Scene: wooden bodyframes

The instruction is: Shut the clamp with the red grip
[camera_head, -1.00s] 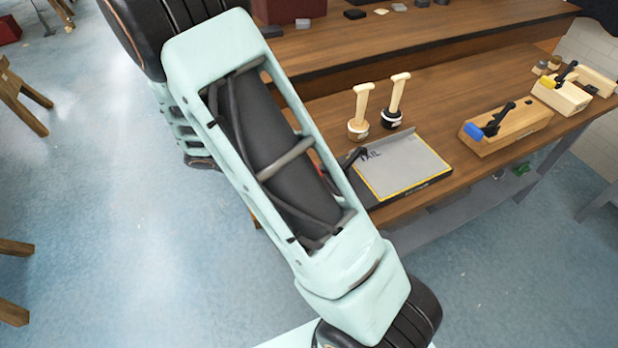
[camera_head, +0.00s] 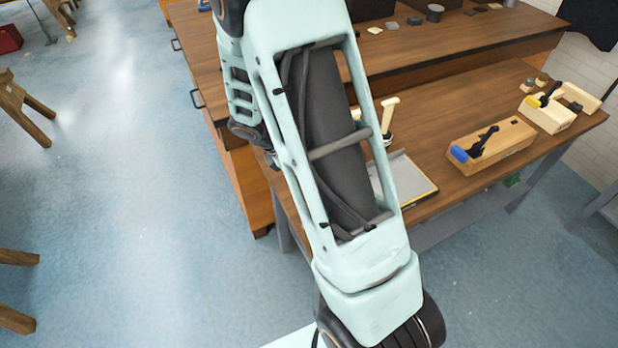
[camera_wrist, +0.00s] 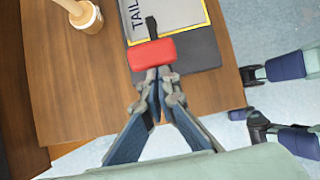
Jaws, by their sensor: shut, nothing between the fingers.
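The clamp's red grip (camera_wrist: 152,54) shows in the wrist view, just beyond my fingertips, over the edge of a dark board (camera_wrist: 200,55). A black piece of the clamp (camera_wrist: 151,27) sticks up behind it. My gripper (camera_wrist: 158,74) is shut and empty, with its tips close to the grip's near side; I cannot tell whether they touch. A sheet marked "TAIL" (camera_wrist: 185,12) lies on the board beyond the clamp. In the head view my arm hides the clamp and my gripper. I cannot tell how far the clamp is closed.
A wooden-handled tool (camera_wrist: 85,16) stands left of the board in the wrist view. Bare bench top lies between the board and the planes.

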